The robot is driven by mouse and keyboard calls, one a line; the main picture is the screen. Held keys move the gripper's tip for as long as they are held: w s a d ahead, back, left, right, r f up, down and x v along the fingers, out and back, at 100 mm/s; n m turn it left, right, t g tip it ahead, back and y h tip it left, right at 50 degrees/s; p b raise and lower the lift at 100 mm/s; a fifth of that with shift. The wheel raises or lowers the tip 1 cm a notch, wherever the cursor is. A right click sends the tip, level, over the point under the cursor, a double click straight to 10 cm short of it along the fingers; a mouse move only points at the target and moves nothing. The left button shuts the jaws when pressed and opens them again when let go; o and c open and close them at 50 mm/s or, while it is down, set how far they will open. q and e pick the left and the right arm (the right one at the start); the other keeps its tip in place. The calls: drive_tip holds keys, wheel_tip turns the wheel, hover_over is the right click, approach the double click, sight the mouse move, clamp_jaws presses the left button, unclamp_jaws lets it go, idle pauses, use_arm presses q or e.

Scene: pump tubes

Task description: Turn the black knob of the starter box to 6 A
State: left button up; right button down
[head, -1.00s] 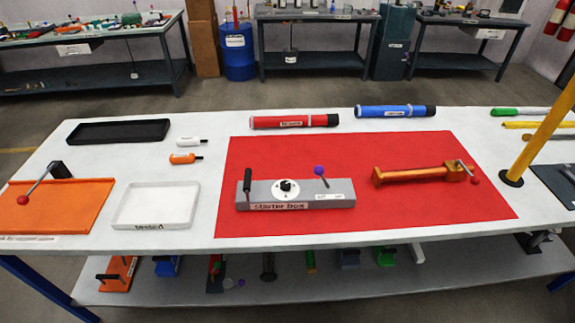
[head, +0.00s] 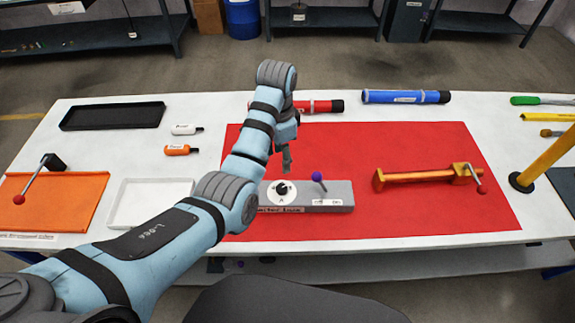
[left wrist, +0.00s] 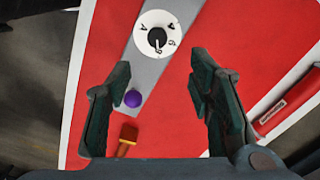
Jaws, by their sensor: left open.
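The grey starter box (head: 340,192) lies on the red mat, its left end hidden behind my left arm. Its black knob (head: 282,188) sits on a round white dial. The left wrist view shows the black knob (left wrist: 157,38) from above, with marks around it; I cannot tell for sure which mark it points to. A purple ball (head: 318,177) on a stalk stands right of the dial. My left gripper (head: 286,160) points down above the dial, apart from the knob. In the left wrist view the left gripper (left wrist: 160,85) is open and empty. My right gripper is not seen.
The red mat (head: 420,220) has free room around the box. An orange clamp (head: 425,176) lies right of it. A red tube (head: 318,106) and a blue tube (head: 405,97) lie behind. A white tray (head: 125,205) and black tray (head: 112,116) are at left.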

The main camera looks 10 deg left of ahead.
use_arm(q)
drive_tip(key=w, duration=0.1)
drive_tip(key=b, duration=0.3)
hover_over(282, 186)
drive_tip(key=s, duration=0.2)
wheel_tip(282, 186, down, 8)
drive_tip(key=shift+w+r, duration=0.1)
drive_tip(key=f, duration=0.1)
drive_tip(key=w+f, duration=0.1)
drive_tip(key=f, duration=0.1)
drive_tip(key=f+b, duration=0.1)
drive_tip(key=shift+w+f, duration=0.25)
drive_tip(key=shift+f, duration=0.15)
drive_tip(key=shift+w+f, duration=0.1)
drive_tip(key=shift+f, duration=0.05)
drive_tip(key=shift+s+r, duration=0.2)
drive_tip(key=shift+s, duration=0.05)
drive_tip(key=shift+s+r, duration=0.1)
drive_tip(key=shift+c, duration=1.4)
drive_tip(key=c, duration=0.3)
clamp_jaws()
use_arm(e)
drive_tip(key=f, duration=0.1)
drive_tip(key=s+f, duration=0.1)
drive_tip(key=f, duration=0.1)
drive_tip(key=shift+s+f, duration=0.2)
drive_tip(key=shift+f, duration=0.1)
